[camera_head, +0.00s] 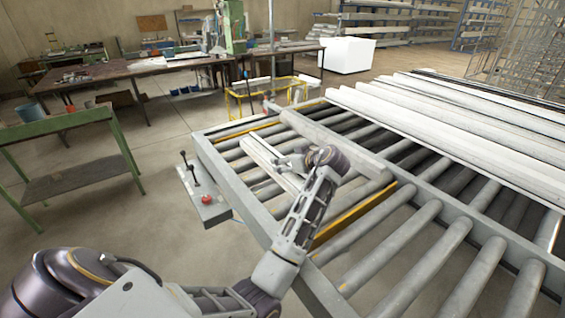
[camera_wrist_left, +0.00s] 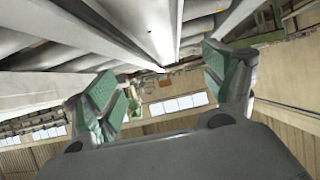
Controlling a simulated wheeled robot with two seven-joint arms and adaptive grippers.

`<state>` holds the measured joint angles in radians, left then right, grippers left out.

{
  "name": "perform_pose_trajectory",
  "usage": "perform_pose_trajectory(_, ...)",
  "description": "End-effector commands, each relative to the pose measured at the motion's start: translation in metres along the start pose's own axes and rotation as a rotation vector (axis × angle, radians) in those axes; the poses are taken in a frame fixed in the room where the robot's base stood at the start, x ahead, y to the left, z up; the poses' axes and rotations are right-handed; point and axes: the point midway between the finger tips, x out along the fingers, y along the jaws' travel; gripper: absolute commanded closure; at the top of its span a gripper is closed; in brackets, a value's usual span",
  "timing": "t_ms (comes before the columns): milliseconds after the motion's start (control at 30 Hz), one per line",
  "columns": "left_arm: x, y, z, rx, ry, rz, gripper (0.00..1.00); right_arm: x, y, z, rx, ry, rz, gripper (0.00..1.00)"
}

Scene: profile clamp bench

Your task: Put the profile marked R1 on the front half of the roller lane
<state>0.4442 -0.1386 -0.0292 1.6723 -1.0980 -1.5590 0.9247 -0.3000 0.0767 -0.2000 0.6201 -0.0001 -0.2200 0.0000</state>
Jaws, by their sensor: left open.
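The roller lane (camera_head: 405,230) runs across the right of the head view, with grey rollers in a grey frame. A slim pale profile (camera_head: 268,158) lies on the rollers near the lane's left side. A thicker grey profile (camera_head: 338,143) lies beyond it. I cannot read an R1 mark on either. My left gripper (camera_head: 287,162) is over the slim profile, partly hidden by my wrist. In the left wrist view its green-padded fingers (camera_wrist_left: 165,78) are apart, with nothing visibly gripped. A bright long profile (camera_wrist_left: 158,25) shows ahead of them. My right gripper is not in view.
Several long white profiles (camera_head: 450,120) lie side by side at the right. A yellow-edged bar (camera_head: 355,213) crosses the lane near my forearm. A control box with a red button (camera_head: 206,200) sticks out at the lane's left side. The nearer rollers are bare.

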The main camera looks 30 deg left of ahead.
Motion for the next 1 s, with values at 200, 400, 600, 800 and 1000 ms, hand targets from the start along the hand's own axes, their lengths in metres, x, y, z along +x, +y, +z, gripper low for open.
perform_pose_trajectory(200,-0.033,0.0,0.002,-0.001,-0.002,0.002,0.16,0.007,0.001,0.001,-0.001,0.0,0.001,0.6)
perform_pose_trajectory(400,-0.055,0.0,0.001,0.0,-0.002,0.001,0.16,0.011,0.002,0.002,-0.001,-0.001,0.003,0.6)
perform_pose_trajectory(600,-0.064,0.0,0.0,0.0,0.0,0.0,0.16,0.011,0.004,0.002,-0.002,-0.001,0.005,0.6)
perform_pose_trajectory(800,-0.065,0.0,0.0,0.0,0.0,-0.001,0.16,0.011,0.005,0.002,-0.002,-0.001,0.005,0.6)
perform_pose_trajectory(1000,-0.065,0.0,0.0,0.0,0.0,-0.001,0.16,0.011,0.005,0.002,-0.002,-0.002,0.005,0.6)
